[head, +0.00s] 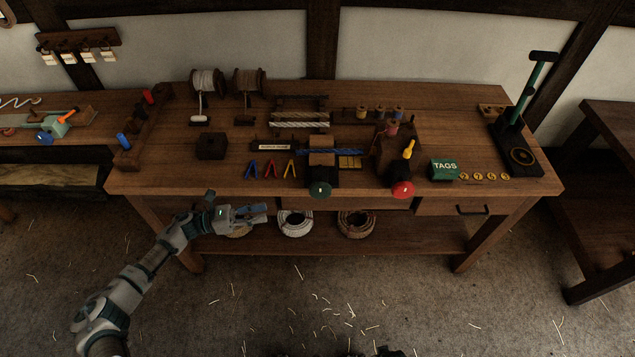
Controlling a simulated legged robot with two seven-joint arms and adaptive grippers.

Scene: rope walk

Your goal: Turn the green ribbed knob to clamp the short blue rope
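The green ribbed knob (319,190) sticks out at the front edge of the workbench, below a dark clamp with a brown wooden block (321,158). The short blue rope (345,152) lies left to right at this block; how it sits in the clamp is too small to tell. My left gripper (262,212) is in front of the bench's front edge, left of and a little lower than the green knob in the picture. It is apart from the knob. Its fingers point right, and their gap is unclear. My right gripper is not in view.
A red knob (402,190) sits right of the green one at the front edge. Colored clips (270,169), brass pieces (350,162) and a green TAGS box (444,169) are nearby. Rope coils (295,224) lie on the lower shelf. The floor in front is open, with scattered straw.

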